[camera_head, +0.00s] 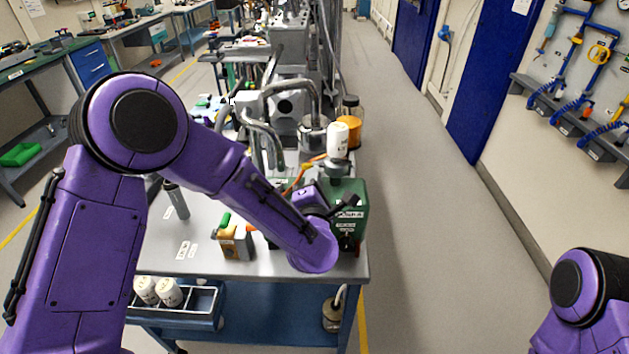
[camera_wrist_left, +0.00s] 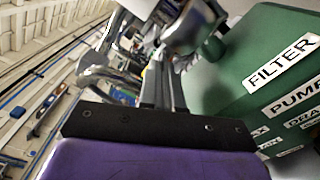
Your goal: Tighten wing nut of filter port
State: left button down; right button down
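The green pump box (camera_head: 357,190) stands near the front right corner of the bench, and its labelled face with FILTER and PUMP shows in the left wrist view (camera_wrist_left: 240,85). A white canister (camera_head: 338,141) stands on the metal port (camera_head: 338,170) on top of the box. The metal port fitting also shows in the left wrist view (camera_wrist_left: 190,28). My left gripper (camera_head: 349,203) is at the box, below the canister. In the left wrist view its narrow fingers (camera_wrist_left: 163,82) point toward the fitting. I cannot make out the wing nut or whether the fingers touch it. My right gripper is out of view.
An orange-brown block (camera_head: 236,242) and a dark cylinder (camera_head: 176,199) stand on the bench (camera_head: 205,222). A rack (camera_head: 203,299) on the bench front holds white canisters (camera_head: 158,291). Bent metal pipes (camera_head: 290,90) rise behind. The aisle floor (camera_head: 430,240) at right is clear.

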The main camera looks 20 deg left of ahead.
pick_arm(q)
jog(key=m, duration=0.5)
jog(key=shift+m+b, duration=0.3)
jog(key=m, duration=0.3)
jog(key=shift+r, duration=0.15)
jog(key=shift+m, duration=1.6)
jog(key=c, duration=1.3)
grip_release()
jog(key=shift+s, duration=0.1)
